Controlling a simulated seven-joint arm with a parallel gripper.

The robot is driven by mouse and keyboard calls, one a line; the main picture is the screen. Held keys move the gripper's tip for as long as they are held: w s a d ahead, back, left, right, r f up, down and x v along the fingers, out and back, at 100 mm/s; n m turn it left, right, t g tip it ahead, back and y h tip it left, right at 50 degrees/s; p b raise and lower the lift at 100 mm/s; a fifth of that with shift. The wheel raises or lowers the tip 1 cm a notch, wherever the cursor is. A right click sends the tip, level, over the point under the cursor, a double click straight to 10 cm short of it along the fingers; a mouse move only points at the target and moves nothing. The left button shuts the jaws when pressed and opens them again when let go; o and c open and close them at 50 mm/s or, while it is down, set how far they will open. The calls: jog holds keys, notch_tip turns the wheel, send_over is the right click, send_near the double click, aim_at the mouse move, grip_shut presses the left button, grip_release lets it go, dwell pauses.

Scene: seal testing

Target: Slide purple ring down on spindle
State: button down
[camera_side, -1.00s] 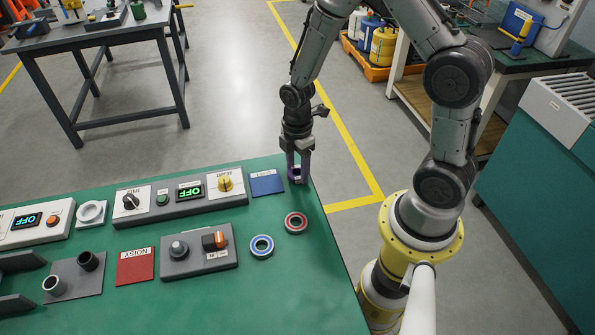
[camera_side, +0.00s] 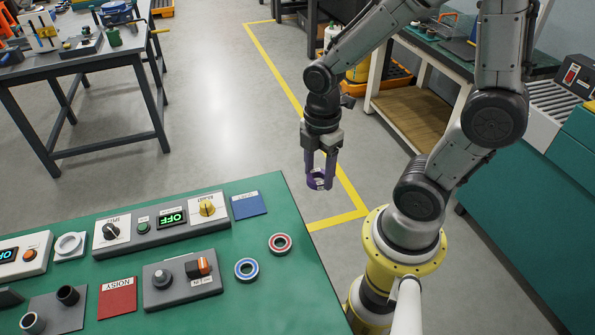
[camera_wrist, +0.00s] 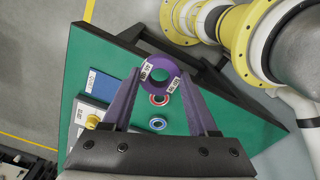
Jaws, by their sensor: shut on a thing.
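The purple ring (camera_side: 319,180) is held between the fingertips of my gripper (camera_side: 320,175), up in the air beyond the back right corner of the green table in the side view. In the wrist view the purple ring (camera_wrist: 157,73) sits across the tips of my gripper (camera_wrist: 158,80), with white labels on it and its hole open. A grey unit (camera_side: 181,286) on the table carries a short grey post (camera_side: 162,275), which may be the spindle, and an orange-tipped knob (camera_side: 202,267). My gripper is well to the right of that unit and higher.
A red ring (camera_side: 280,244) and a blue ring (camera_side: 246,270) lie flat on the green table (camera_side: 292,290).

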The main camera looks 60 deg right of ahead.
jog(key=w+a+r+n, duration=0.1)
jog(key=w+a+r, duration=0.35)
jog(key=w, duration=0.45)
jog(key=w+a+r, duration=0.3)
jog(key=w+a, duration=0.2)
jog(key=w, duration=0.3)
jog(key=n, duration=0.5)
send_over(159, 273)
notch_tip(159, 273, down, 9)
jog(key=shift+w, duration=0.15)
jog(key=shift+a+f, duration=0.1)
jog(key=shift+f, duration=1.95)
jog(key=shift+f, duration=0.2)
